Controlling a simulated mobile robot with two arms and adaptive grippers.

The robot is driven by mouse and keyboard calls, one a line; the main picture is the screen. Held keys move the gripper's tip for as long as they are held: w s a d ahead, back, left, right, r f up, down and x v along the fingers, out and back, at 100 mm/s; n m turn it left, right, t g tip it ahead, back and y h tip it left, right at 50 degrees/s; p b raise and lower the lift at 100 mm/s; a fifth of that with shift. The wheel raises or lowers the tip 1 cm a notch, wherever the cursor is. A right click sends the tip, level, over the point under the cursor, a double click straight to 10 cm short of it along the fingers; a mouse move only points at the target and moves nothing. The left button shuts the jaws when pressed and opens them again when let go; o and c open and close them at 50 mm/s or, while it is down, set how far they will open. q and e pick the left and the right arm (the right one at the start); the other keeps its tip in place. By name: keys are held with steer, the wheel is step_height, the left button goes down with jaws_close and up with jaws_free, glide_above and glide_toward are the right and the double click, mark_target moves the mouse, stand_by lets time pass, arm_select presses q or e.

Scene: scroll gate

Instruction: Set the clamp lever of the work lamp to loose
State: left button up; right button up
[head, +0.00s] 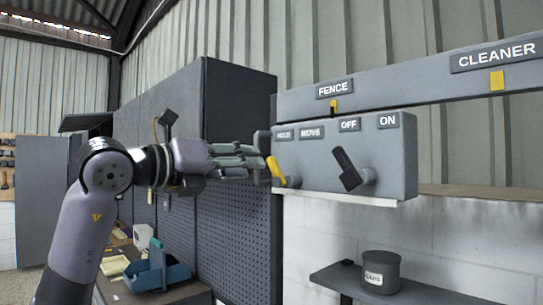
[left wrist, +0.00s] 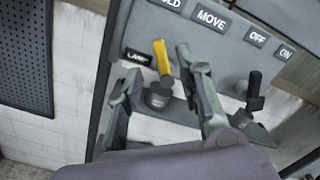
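A grey control box (head: 320,172) hangs on the wall with a yellow lever (head: 276,171) at its left end. In the left wrist view the yellow lever (left wrist: 162,58) stands up from a dark pivot, tip toward the HOLD label; the MOVE label (left wrist: 211,18) is to its right. A LAMP plate (left wrist: 137,57) is just left of it. My left gripper (head: 262,160) reaches in from the left; in the wrist view its open fingers (left wrist: 160,78) stand on either side of the yellow lever. I cannot tell whether they touch it. My right gripper is not in view.
A black lever (head: 346,168) sits right of the yellow one, below OFF and ON labels. A rail above carries FENCE (head: 334,89) and CLEANER (head: 497,55) plates. A tall pegboard cabinet (head: 236,195) stands left of the box. A grey can (head: 381,270) stands on a low shelf.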

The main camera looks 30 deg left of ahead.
mark_target(270, 165)
arm_select(q)
steer(key=p+x, duration=0.2)
steer(key=x, duration=0.4)
steer(key=shift+w+d+r, duration=0.1)
steer(key=shift+r, duration=0.05)
steer(key=shift+w+d, duration=0.15)
steer(key=shift+w, duration=0.45)
steer(key=shift+c, duration=0.3)
jaws_close()
